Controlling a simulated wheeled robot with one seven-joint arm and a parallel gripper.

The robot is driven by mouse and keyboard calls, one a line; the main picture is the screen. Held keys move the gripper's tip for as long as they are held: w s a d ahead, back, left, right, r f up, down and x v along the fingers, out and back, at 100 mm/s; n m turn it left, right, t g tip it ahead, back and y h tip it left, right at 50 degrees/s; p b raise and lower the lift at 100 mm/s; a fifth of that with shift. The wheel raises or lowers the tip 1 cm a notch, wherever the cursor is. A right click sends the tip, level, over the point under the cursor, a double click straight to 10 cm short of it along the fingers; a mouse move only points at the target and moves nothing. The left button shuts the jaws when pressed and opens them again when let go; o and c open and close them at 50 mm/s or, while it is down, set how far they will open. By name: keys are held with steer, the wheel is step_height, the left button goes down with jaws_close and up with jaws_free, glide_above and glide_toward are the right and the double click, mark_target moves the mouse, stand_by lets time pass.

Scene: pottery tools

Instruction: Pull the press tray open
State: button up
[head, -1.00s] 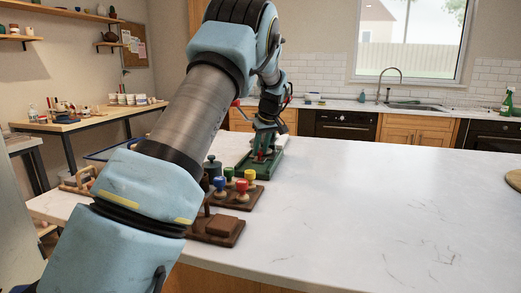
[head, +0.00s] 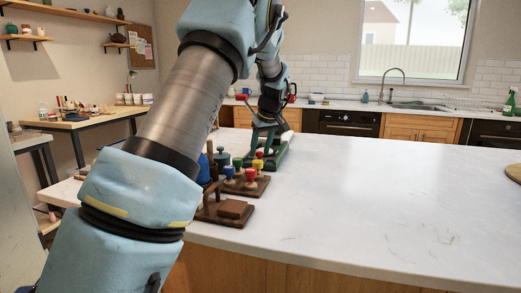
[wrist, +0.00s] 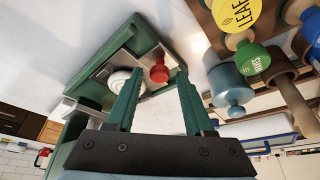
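The press is a green-framed device (wrist: 92,52) on the counter; in the head view its green body (head: 283,158) shows just below my gripper, partly covered by it. In the wrist view a red knob (wrist: 159,70) and a white round piece (wrist: 118,80) sit within the green frame, over a pale plate. My gripper (wrist: 158,78) is open, with its green fingers spread on either side of the red knob. Whether the fingers touch the knob cannot be told. How far the tray stands out is not clear.
A rack of coloured stamps (head: 246,180) and a brown block on a wooden base (head: 232,209) stand nearer on the counter. A blue-grey lidded jar (wrist: 229,88) is beside the press. The counter to the right (head: 400,200) is clear.

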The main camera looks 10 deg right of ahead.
steer(key=shift+o, duration=0.5)
steer(key=shift+s+d+r, duration=0.1)
steer(key=shift+s+r, duration=0.05)
steer(key=shift+r, duration=0.2)
steer(key=b+v, duration=0.1)
steer(key=v, duration=0.9)
steer(key=shift+s, duration=0.1)
